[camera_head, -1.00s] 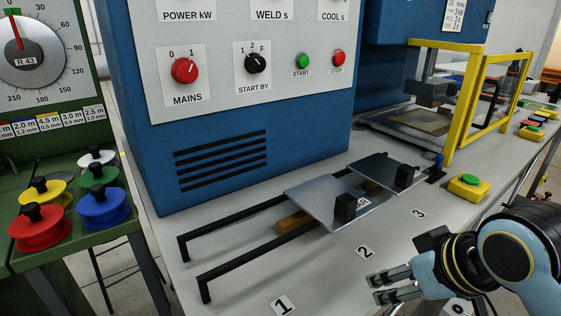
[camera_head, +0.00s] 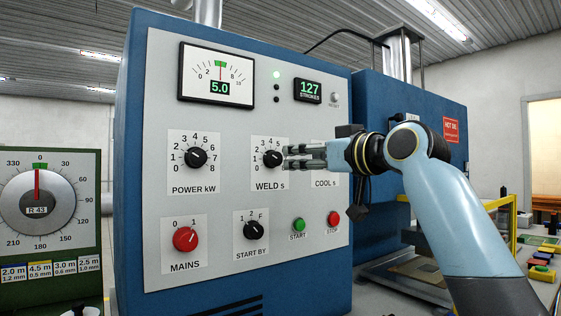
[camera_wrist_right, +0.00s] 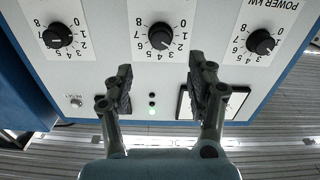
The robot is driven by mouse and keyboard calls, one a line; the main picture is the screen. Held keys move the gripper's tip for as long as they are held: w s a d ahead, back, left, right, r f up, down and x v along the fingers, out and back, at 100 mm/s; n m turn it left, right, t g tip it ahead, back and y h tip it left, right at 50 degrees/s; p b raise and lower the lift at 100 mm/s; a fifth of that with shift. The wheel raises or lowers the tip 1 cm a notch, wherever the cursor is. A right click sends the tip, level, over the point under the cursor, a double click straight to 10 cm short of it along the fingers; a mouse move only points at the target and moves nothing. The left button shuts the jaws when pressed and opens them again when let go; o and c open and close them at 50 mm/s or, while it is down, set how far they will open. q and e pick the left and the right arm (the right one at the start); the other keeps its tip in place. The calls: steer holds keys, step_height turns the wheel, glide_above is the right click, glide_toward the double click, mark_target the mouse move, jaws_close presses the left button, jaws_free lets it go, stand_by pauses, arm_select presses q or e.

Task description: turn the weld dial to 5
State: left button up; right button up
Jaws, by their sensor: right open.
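The weld dial (camera_head: 272,158) is a black knob on a white scale plate marked WELD s, in the middle of the panel's upper dial row. It also shows in the wrist view (camera_wrist_right: 161,36), upside down, between the two other dials. Its pointer is too small to read surely. My right gripper (camera_head: 290,157) is open and empty, close to the right of the weld dial in the head view. In the wrist view its fingers (camera_wrist_right: 160,68) are spread on either side of the dial's line, apart from the knob. My left gripper is out of view.
The power dial (camera_head: 196,158) is left of the weld dial; the cool dial (camera_wrist_right: 57,36) is partly hidden by my gripper in the head view. Below are the red mains knob (camera_head: 185,239), start-by knob (camera_head: 254,230), green start button (camera_head: 299,225) and red stop button (camera_head: 334,219).

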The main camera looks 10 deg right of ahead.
mark_target(278, 158)
steer(key=p+x, duration=0.1)
steer(key=x, duration=0.8)
steer(key=shift+w+a+p, duration=0.1)
steer(key=shift+w+p, duration=0.05)
steer(key=shift+p, duration=0.2)
steer(key=shift+f, duration=0.1)
steer(key=c, duration=1.1)
steer(key=shift+c, duration=0.2)
